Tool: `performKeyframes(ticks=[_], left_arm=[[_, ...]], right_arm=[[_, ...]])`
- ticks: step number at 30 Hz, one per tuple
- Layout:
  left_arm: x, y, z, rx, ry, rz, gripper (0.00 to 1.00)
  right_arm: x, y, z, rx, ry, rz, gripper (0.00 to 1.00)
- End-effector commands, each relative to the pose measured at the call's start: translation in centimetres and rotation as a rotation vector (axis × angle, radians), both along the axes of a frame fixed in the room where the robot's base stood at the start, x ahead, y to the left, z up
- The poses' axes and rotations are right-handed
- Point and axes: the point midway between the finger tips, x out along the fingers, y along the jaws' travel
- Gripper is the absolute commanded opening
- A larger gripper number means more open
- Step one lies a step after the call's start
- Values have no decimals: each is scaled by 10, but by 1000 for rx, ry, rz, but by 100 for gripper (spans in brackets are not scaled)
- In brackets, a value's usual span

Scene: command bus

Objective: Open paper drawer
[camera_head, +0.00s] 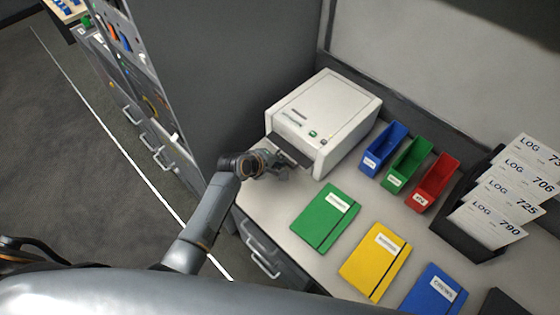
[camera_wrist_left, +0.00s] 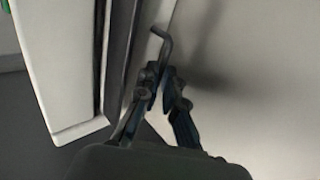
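The white printer (camera_head: 330,108) stands on the desk against the grey partition. A dark paper drawer (camera_head: 290,146) shows low in its front face, partly hidden by my left gripper (camera_head: 290,162). In the left wrist view the printer's white body (camera_wrist_left: 62,65) is at the left, with a dark vertical band beside it. A thin bent grey handle (camera_wrist_left: 166,42) reaches down between the fingertips of my left gripper (camera_wrist_left: 162,78), which look closed around its end. How far the drawer stands out is unclear. My right gripper is not in view.
Blue, green (camera_head: 407,162) and red bins stand right of the printer. Green (camera_head: 328,216), yellow (camera_head: 374,260) and blue notebooks lie on the desk in front. A black rack (camera_head: 462,236) of log sheets is at the right. A grey panel cabinet (camera_head: 125,60) is at the left.

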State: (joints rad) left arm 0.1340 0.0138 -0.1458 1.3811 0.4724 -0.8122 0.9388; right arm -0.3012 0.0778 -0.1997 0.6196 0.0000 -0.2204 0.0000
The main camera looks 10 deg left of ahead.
Motion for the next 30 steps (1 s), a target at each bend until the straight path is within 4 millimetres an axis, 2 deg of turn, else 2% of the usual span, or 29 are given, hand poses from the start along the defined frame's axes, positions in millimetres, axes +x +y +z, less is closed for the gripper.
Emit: performKeyframes(ticks=[8,30], left_arm=[[-5,4,1,2,2,-1,0],[-56,37,0,3,3,-1,0]], right_arm=[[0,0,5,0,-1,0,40],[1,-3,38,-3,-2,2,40]])
